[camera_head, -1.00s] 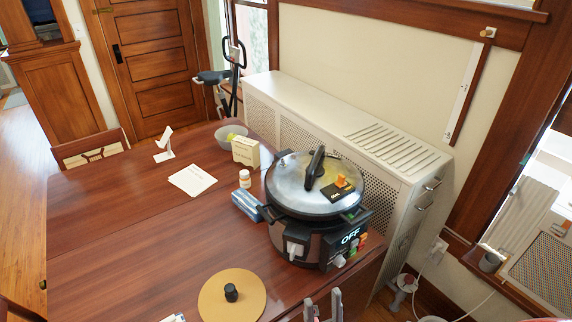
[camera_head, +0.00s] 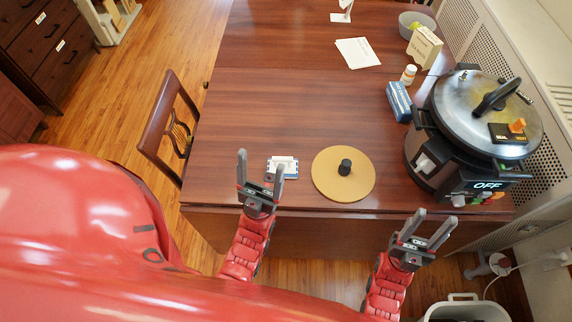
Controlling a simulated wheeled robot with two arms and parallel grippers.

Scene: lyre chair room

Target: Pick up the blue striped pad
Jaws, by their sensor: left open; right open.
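A small white and blue pad (camera_head: 283,168) lies flat on the wooden table near its front edge, left of a round tan board. Its stripes are too small to make out clearly. My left gripper (camera_head: 261,162) is open and empty, with its right finger beside or over the pad's left part in the picture; I cannot tell its height above the table. My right gripper (camera_head: 435,218) is open and empty in front of the table edge, below the cooker in the picture.
The tan board (camera_head: 327,188) with a black knob lies right of the pad. A large cooker (camera_head: 460,165), a blue box (camera_head: 398,102) and a small bottle (camera_head: 408,74) stand further right. A chair (camera_head: 160,125) is at the table's left side. The table's middle (camera_head: 290,90) is clear.

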